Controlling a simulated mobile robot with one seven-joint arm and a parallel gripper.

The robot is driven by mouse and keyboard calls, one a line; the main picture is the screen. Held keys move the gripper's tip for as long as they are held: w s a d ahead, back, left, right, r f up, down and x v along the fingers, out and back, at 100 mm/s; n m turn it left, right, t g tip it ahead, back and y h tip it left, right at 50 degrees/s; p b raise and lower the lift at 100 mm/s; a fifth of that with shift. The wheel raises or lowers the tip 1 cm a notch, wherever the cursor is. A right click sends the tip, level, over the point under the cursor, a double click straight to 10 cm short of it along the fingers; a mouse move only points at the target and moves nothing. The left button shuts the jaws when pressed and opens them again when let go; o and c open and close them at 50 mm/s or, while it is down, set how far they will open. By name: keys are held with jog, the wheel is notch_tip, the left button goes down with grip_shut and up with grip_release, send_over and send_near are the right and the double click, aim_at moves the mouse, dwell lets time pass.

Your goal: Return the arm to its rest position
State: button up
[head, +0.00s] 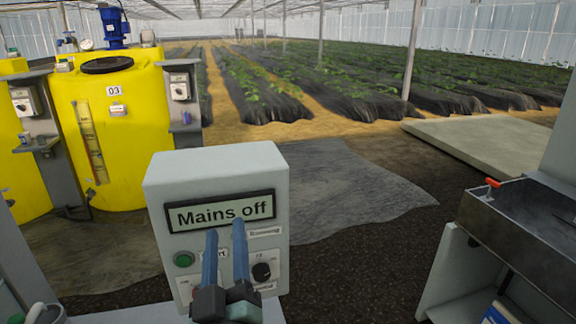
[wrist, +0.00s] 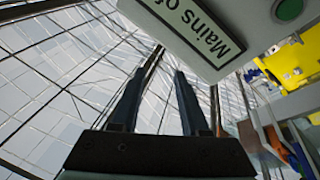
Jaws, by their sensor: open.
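My gripper (head: 225,228) shows at the bottom middle of the head view, its two blue fingers pointing up in front of a grey control box. The fingers are apart with nothing between them. In the wrist view my gripper (wrist: 159,72) is also open and empty, against the greenhouse roof. The control box (head: 270,170) has a display (head: 221,211) reading "Mains off". A green button (head: 184,260) and a black knob (head: 262,271) are on its face. My fingers hide part of the lower labels and controls. I cannot tell whether they touch the box.
A yellow tank (head: 135,130) marked 03 stands at the left with a blue pump (head: 113,27) above it. A metal sink (head: 520,225) with a red handle is at the right. A concrete slab (head: 490,145) and planted rows lie behind. The floor between is open.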

jog(key=s+d+r+m+t+h+p, duration=0.1)
jog(key=s+d+r+m+t, duration=0.1)
jog(key=r, duration=1)
jog(key=s+d+r+m+t+h+p, duration=0.1)
jog(key=s+d+r+m+t+p, duration=0.1)
jog(key=s+r, duration=0.5)
jog(key=s+d+r+m+t+h+p, duration=0.1)
jog(key=s+d+r+m, duration=0.3)
jog(key=r, duration=1.3)
jog(key=shift+s+d+r+t+p, duration=0.15)
jog(key=shift+d+r+t+p, duration=0.2)
jog(key=shift+d+t+p, duration=0.3)
